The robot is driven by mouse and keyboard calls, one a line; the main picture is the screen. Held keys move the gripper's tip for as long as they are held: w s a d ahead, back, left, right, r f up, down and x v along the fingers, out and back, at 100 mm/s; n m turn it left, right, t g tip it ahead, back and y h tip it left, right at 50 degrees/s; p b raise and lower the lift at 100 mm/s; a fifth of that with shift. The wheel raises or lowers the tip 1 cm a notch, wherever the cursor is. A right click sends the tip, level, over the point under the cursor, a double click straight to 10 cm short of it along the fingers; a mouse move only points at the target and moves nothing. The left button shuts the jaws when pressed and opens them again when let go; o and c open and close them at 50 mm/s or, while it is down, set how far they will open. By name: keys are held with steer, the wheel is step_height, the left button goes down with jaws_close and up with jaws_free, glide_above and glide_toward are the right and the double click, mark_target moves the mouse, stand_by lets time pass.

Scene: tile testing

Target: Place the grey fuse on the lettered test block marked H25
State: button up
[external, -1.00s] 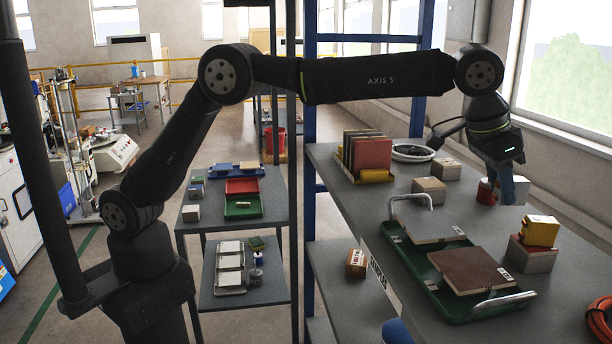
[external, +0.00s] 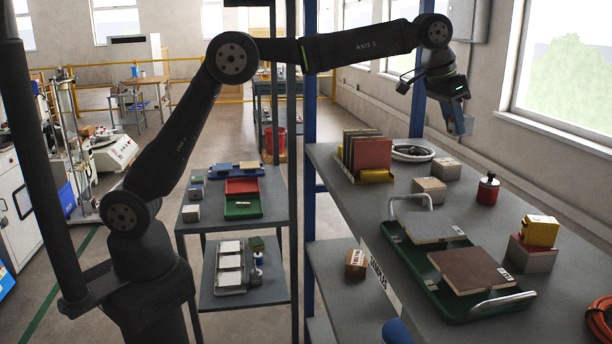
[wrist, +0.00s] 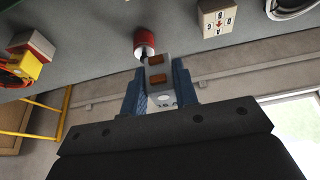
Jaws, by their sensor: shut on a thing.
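A third grey block (external: 532,257) stands at the right under a yellow block. One block with letter-like marks (wrist: 215,20) shows in the wrist view. I cannot read H25 on any block.
A red canister with a black top (external: 487,190) stands near the table's right edge. A green tray (external: 403,262) holding two tiles and metal handles fills the table's middle. Upright tiles (external: 372,159) and a coiled cable (external: 412,152) stand at the back.

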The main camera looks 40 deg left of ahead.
glide_above(446, 162)
steer(key=s+a, duration=0.1)
step_height(446, 162, down, 7)
steer(key=shift+r, duration=0.1)
steer(key=shift+f, duration=2)
steer(key=o, duration=1)
steer(key=shift+f, duration=0.15)
steer(key=v, duration=1.2)
